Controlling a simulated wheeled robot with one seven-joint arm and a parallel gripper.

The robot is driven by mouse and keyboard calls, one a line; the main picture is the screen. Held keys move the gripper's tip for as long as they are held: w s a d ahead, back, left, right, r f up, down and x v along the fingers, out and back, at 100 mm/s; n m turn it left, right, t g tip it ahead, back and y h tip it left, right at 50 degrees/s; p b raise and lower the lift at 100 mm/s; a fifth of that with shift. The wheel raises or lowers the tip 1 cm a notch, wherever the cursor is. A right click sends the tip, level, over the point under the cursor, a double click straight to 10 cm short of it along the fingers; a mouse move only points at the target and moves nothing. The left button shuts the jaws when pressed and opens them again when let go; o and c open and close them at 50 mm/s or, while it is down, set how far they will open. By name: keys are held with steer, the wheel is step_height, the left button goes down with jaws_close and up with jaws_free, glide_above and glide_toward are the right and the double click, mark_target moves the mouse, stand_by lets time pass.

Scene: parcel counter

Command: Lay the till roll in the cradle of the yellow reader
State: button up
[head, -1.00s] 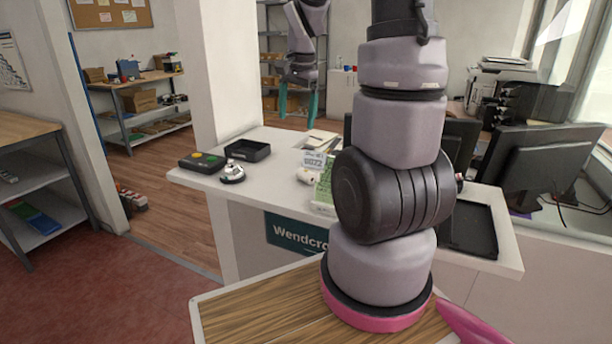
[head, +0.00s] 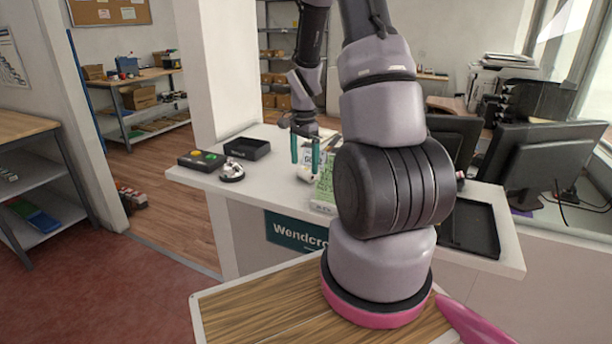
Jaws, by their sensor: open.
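My gripper (head: 305,154) is open, its two teal fingers pointing down over the counter, apart and with nothing seen between them. A small white rounded thing (head: 306,174), which may be the till roll, lies on the counter just below the fingertips. It is small and partly covered, so I cannot be sure. I cannot make out a yellow reader or its cradle. A dark box (head: 200,160) with a yellow and a green round patch stands at the counter's left end. My arm hides the middle of the counter.
A silver bell (head: 232,171) and a black open tray (head: 247,149) stand left of my gripper. A green and white box (head: 324,192) stands close to its right. A dark tray (head: 471,232) and monitors (head: 546,166) are at the right. The counter's front left is bare.

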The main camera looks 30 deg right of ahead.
mark_target(304, 171)
step_height(304, 171, down, 4)
steer(key=shift+a+r, duration=0.1)
steer(key=c, duration=1.5)
